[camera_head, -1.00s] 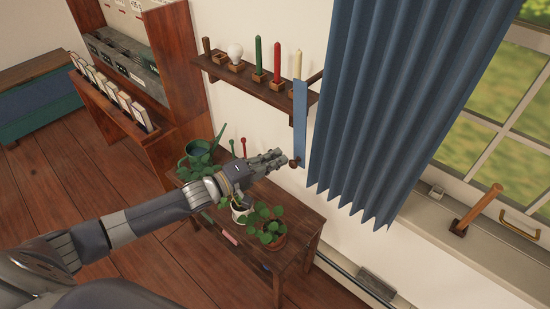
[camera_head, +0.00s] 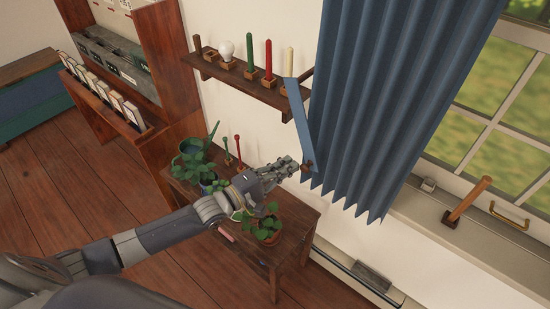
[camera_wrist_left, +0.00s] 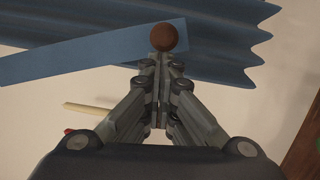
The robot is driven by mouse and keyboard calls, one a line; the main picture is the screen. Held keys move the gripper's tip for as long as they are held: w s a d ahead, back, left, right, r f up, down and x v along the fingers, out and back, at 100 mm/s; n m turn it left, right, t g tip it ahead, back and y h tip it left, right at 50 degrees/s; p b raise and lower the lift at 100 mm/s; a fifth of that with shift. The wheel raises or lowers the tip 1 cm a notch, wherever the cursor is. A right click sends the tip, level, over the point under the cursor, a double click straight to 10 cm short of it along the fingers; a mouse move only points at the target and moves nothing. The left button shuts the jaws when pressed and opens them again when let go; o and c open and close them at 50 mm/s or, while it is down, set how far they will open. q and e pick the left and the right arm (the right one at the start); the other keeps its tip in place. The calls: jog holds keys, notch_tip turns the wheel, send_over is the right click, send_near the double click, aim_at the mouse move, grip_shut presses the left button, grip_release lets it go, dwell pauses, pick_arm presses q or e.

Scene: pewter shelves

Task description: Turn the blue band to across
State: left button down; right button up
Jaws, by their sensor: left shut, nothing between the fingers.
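The blue band (camera_head: 299,122) is a flat strip beside the blue curtain (camera_head: 395,100). It hangs from near the shelf's right end and slants down to the right, its lower end in front of the curtain. A round brown knob (camera_head: 307,168) sits at that lower end. In the left wrist view the band (camera_wrist_left: 90,55) runs across the curtain (camera_wrist_left: 215,45), with the knob (camera_wrist_left: 164,37) just beyond my fingertips. My left gripper (camera_head: 290,165) is shut and empty, its tips at or very near the knob; contact is unclear. My right gripper is not in view.
A wall shelf (camera_head: 235,82) holds candles and a bulb. Below my left arm, a wooden table (camera_head: 290,240) carries potted plants (camera_head: 268,228) and a watering can (camera_head: 195,150). A window sill with a wooden handle (camera_head: 468,198) lies to the right.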

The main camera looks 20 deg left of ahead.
pick_arm(q)
jog(key=s+d+r+n+t+y+p, duration=0.1)
jog(key=s+d+r+n+t+p, duration=0.1)
jog(key=d+r+n, duration=0.6)
jog(key=s+d+r+n+t+y+p, duration=0.1)
jog(key=s+d+r+n+p, duration=0.3)
jog(key=d+r+n, duration=0.4)
jog(key=shift+d+r+t+p, duration=0.35)
jog(key=shift+r+t+p, duration=0.15)
jog(key=shift+r+p, duration=0.1)
